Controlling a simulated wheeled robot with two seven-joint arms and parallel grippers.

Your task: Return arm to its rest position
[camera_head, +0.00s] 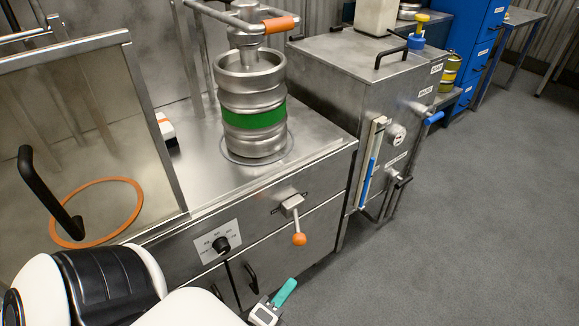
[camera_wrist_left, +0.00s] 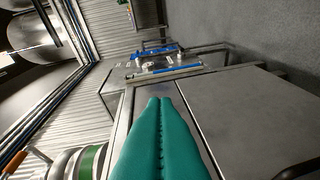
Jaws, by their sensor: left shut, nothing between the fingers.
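My left gripper (camera_head: 285,292) has teal fingers and hangs in front of the steel machine's lower doors, at the bottom of the head view. In the left wrist view the teal fingers (camera_wrist_left: 160,101) lie side by side, shut, with nothing between them. The orange-knobbed lever (camera_head: 299,238) on the machine's front is above and apart from the gripper. A steel keg (camera_head: 245,83) with a green band stands upright on a round plate, under a spindle whose bar (camera_head: 279,24) has an orange grip. My right gripper is not in view.
A framed clear door (camera_head: 98,150) with a black handle stands at the left. A dial (camera_head: 221,244) and a black door handle (camera_head: 251,277) are on the front, close to my left gripper. A steel cabinet (camera_head: 335,75) stands to the right. The grey floor (camera_head: 470,220) at right is clear.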

